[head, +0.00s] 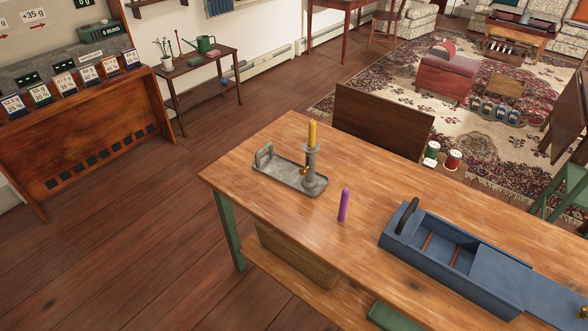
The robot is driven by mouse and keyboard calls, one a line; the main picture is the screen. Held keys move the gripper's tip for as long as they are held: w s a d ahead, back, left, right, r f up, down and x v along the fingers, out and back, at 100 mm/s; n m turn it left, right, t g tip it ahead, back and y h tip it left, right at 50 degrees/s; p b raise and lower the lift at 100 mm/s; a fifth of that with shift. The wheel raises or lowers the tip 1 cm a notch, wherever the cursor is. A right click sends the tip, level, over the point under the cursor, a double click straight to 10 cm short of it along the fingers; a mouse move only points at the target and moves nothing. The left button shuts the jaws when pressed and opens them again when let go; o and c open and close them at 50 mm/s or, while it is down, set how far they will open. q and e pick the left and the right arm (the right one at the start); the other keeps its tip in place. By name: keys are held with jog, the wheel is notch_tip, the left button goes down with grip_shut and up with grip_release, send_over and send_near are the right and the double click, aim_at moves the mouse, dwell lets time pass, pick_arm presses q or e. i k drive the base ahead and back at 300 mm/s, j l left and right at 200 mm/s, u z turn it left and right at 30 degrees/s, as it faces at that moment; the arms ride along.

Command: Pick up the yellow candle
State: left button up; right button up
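The yellow candle (312,134) stands upright in a grey pewter candlestick (312,172). The candlestick stands at the right end of a grey metal tray (282,173) with a raised handle at its left. The tray lies on the wooden table (350,245) near its far left corner. Neither of my grippers is in the head view.
A blue box (428,252) with an open compartment fills the table's right part. A dark wooden panel (382,120) rises behind the table. The table's left front is clear.

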aim_at(311, 124)
jog(key=z, duration=0.35)
jog(key=i+j+z, duration=0.3)
jog(key=j+z, duration=0.15)
jog(key=j, duration=0.2)
jog(key=i+j+z, duration=0.2)
jog(key=j, duration=0.15)
jog(key=j+z, duration=0.2)
jog(key=j, duration=0.15)
jog(key=i+j, duration=0.1)
jog(key=j, duration=0.8)
jog(key=i+j, duration=0.15)
jog(key=j, duration=0.25)
jog(key=z, duration=0.05)
